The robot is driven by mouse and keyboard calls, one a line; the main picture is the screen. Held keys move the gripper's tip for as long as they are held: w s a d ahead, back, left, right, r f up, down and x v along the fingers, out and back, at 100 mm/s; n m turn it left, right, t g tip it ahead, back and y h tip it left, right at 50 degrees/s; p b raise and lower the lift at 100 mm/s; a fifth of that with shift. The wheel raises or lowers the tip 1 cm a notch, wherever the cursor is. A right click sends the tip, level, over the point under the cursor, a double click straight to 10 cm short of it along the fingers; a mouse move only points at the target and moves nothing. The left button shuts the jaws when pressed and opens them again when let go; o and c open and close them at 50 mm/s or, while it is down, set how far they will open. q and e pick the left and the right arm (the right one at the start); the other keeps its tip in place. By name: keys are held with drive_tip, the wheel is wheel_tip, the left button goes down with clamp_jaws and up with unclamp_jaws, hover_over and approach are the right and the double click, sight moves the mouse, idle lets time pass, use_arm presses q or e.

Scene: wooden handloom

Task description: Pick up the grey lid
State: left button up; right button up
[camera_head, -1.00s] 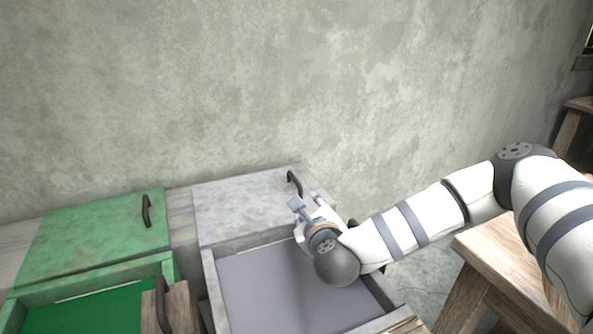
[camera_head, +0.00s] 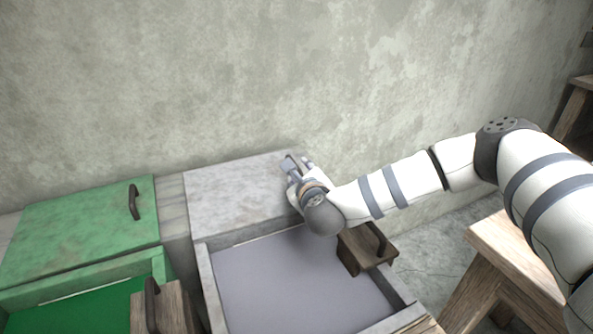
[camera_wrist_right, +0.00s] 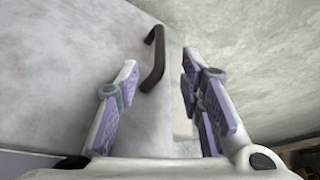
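The grey lid (camera_head: 230,196) lies flat at the back of the grey bin, against the wall. Its dark curved handle (camera_wrist_right: 154,58) shows in the right wrist view, just ahead of my right gripper and nearly between the fingers. My right gripper (camera_head: 297,163) is at the lid's right end by the handle, which it partly hides in the head view. In the right wrist view my right gripper (camera_wrist_right: 160,85) is open, its two purple-padded fingers apart with nothing held between them. My left gripper is not in view.
A green lid (camera_head: 85,228) with a dark handle lies left of the grey one. The grey bin's open tray (camera_head: 290,285) is in front. Wooden blocks with handles (camera_head: 365,248) stand at the bins' edges. A wooden stool (camera_head: 520,250) is at right.

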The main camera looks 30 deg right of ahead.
sight(298, 171)
drive_tip(key=b+x, duration=0.1)
drive_tip(key=x, duration=0.4)
drive_tip(key=shift+w+f, duration=0.25)
drive_tip(key=shift+f, duration=0.05)
drive_tip(key=shift+w+d, duration=0.15)
drive_tip(key=shift+w, duration=0.25)
drive_tip(key=shift+r, duration=0.1)
drive_tip(key=shift+c, duration=0.6)
clamp_jaws()
